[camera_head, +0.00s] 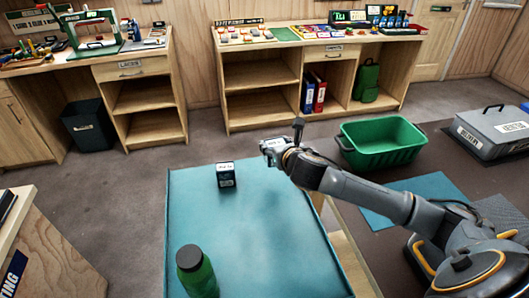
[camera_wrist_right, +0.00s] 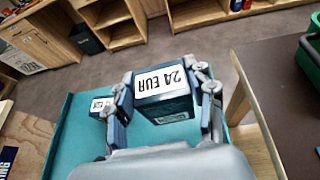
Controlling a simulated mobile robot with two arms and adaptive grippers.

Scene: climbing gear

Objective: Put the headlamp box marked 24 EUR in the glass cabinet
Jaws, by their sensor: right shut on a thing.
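My right gripper (camera_head: 274,152) is shut on a dark blue box with a white top label. In the right wrist view the label on this headlamp box (camera_wrist_right: 163,82) reads 24 EUR, upside down. The fingers of the right gripper (camera_wrist_right: 165,100) press on its two sides. The box is held above the far right part of a teal-topped table (camera_head: 250,235). A second dark box (camera_head: 226,175) with a white label stands on the table to the left. Its price is too small to read surely. My left gripper is out of view. I see no glass cabinet.
A green bottle (camera_head: 197,272) stands at the table's near left. Wooden shelf units (camera_head: 262,105) line the back wall. Open floor lies left of the table.

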